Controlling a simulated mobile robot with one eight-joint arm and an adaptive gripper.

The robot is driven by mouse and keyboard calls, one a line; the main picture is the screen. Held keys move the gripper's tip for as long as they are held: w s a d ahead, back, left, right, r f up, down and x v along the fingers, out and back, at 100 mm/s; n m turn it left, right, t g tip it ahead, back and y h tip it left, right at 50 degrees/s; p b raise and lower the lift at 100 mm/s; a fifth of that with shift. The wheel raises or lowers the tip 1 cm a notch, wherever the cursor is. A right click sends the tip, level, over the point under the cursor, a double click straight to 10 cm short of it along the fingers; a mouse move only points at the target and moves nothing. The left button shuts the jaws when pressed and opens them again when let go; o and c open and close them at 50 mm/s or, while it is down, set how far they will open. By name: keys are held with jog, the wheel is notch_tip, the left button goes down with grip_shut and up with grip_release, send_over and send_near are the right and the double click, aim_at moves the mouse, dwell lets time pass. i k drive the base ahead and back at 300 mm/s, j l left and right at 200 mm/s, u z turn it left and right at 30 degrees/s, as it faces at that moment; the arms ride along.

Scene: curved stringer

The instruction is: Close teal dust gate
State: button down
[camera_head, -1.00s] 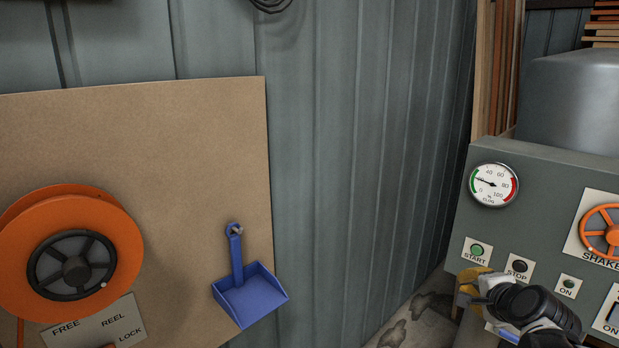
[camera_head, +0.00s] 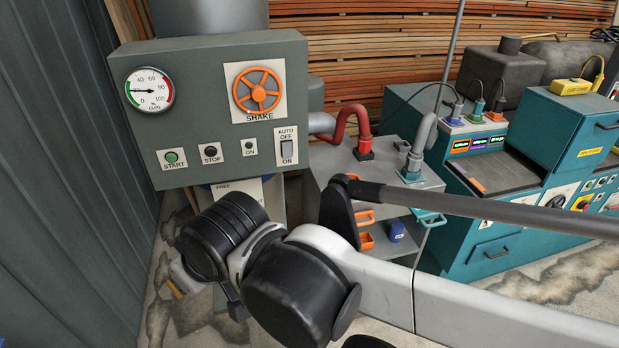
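A grey cabinet (camera_head: 400,175) stands in the middle, with a red hose and a grey hose entering its top. A teal handle (camera_head: 430,219) sticks out at its right front side, and orange handles sit on its front. The teal handle may belong to the teal dust gate; its open or shut position is too small to tell. A small teal plug (camera_head: 478,112) also stands on the teal machine. My gripper (camera_head: 180,281) is at lower left, mostly hidden behind my black wrist, well left of the cabinet. Its fingers cannot be made out.
A grey control panel (camera_head: 215,110) with gauge, orange wheel and buttons stands behind my wrist. The teal machine (camera_head: 490,250) stands at right. My arm crosses the lower picture in front of the cabinet. A corrugated wall (camera_head: 60,150) is at left; stained floor shows at lower left and right.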

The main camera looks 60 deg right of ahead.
aim_at(420, 215)
jog(key=z, duration=2.8)
